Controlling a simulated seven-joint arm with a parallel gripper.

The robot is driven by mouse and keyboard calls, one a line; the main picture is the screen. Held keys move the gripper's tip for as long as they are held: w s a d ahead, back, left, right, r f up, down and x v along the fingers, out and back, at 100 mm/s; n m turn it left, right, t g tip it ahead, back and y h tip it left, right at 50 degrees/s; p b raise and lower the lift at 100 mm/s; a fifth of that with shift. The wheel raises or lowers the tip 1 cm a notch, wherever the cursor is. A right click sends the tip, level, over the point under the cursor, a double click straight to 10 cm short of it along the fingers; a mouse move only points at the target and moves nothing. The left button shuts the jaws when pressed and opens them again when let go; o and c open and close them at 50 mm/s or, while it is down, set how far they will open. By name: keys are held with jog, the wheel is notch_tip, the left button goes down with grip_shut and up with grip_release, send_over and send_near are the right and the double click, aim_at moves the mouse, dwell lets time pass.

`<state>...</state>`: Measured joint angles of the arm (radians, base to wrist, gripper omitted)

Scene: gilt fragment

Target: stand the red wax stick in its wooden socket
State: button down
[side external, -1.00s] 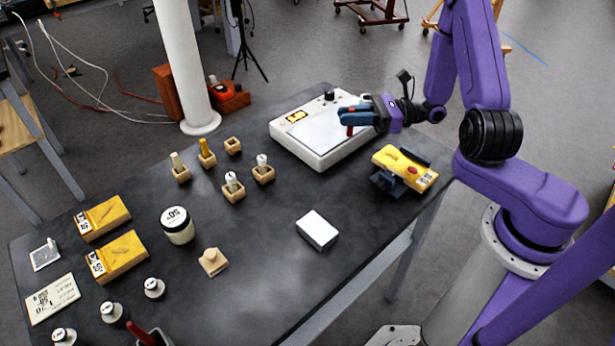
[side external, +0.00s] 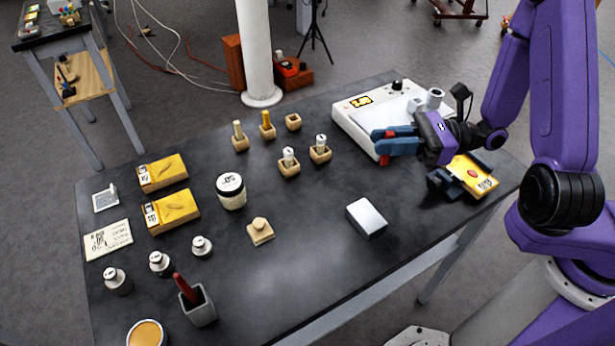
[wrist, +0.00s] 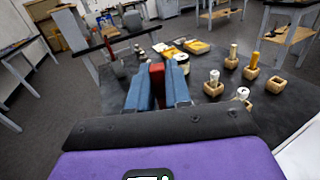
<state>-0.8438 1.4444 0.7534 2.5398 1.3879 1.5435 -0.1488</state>
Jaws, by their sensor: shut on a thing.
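My gripper (side external: 382,146) is shut on the red wax stick (side external: 384,160), beside the near side of the white box-shaped device. Red shows above and below the blue fingers; the middle of the stick is hidden between them. In the wrist view the red stick (wrist: 157,72) stands between the fingertips. An empty wooden socket (side external: 293,122) stands to the left of the device, apart from the gripper. It also shows in the wrist view (wrist: 275,84). Nearby sockets hold a yellow stick (side external: 267,120), a beige stick (side external: 238,130) and two white sticks.
The white device (side external: 356,126) has a flat top and a knob. A yellow block in a dark holder (side external: 470,178) is to the right of it. A grey cup (side external: 199,308) holds another red-handled object. A white box (side external: 367,218) lies in front; the tabletop around it is clear.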

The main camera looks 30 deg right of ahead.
jog(key=shift+g, duration=0.3)
jog(key=w+a+f, duration=0.2)
jog(key=w+f, duration=0.1)
jog(key=w+a+f, duration=0.3)
jog(key=w, duration=0.1)
jog(key=w+a+f, duration=0.3)
jog(key=shift+w, duration=0.2)
jog(key=shift+w+a+f, duration=0.1)
jog(key=shift+f, duration=0.8)
jog(key=shift+w+a+f, duration=0.1)
jog(key=shift+f, duration=0.8)
jog(key=shift+f, duration=0.15)
jog(key=c, duration=1.1)
grip_release()
jog(key=shift+o, duration=0.2)
